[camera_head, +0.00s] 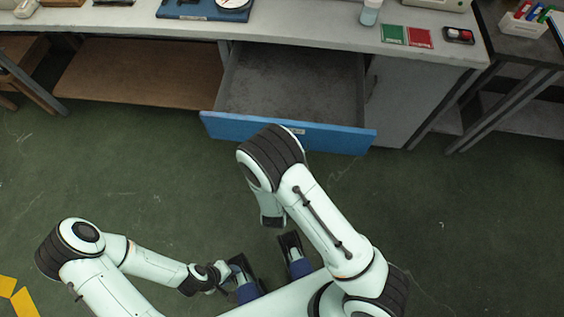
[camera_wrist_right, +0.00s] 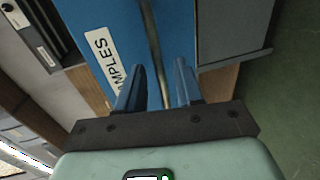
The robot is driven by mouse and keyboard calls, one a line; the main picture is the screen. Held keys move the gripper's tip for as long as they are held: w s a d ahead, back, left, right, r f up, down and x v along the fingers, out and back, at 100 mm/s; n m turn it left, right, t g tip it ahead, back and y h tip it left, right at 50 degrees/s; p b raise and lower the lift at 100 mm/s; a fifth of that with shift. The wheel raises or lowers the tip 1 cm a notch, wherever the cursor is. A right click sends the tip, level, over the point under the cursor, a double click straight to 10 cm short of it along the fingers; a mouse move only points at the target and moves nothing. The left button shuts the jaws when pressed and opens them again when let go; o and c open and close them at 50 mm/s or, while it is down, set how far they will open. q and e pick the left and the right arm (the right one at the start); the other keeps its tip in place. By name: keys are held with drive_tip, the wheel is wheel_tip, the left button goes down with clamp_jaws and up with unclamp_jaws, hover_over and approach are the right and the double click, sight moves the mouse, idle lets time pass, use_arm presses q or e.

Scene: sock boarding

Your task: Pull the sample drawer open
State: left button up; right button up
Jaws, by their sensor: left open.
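The sample drawer (camera_head: 230,127) stands pulled out of the bench, with its blue front toward me and an empty grey inside. In the right wrist view, the blue front (camera_wrist_right: 92,14) carries a white label (camera_wrist_right: 103,55) ending in "MPLES". A metal bar handle (camera_wrist_right: 153,40) runs between the two fingers of my right gripper (camera_wrist_right: 160,68). Those fingers are apart, with a gap on each side of the bar. In the head view my right gripper is hidden behind its arm. My left gripper (camera_head: 265,253) is open and empty, low over the floor, away from the drawer.
The bench top (camera_head: 300,25) holds a green card (camera_head: 394,34), a red card (camera_head: 420,38) and a small bottle (camera_head: 370,12). A brown shelf (camera_head: 135,75) lies left of the drawer. A dark side table (camera_head: 525,45) stands right. The green floor (camera_head: 450,220) is clear.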

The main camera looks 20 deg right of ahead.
drive_tip(key=v, duration=1.2)
drive_tip(key=shift+s+a+p, duration=0.15)
drive_tip(key=shift+s+p, duration=0.15)
drive_tip(key=shift+p, duration=0.15)
drive_tip(key=s+d+f+m+g+y+p, duration=0.1)
drive_tip(key=s+f+m+g+y+p, duration=0.1)
drive_tip(key=f+m+g+y+p, duration=0.25)
drive_tip(key=s+d+f+m+g+y+p, duration=0.1)
drive_tip(key=s+d+f+m+g+p, duration=0.15)
drive_tip(key=f+m+g, duration=0.35)
drive_tip(key=s+a+m+g+y+p, duration=0.2)
drive_tip(key=s+m+y, duration=0.3)
drive_tip(key=s, duration=0.3)
drive_tip(key=shift+s+a+r+g+y+p, duration=0.2)
drive_tip(key=shift+r+g+y+p, duration=0.1)
drive_tip(key=shift+g+y+p, duration=0.5)
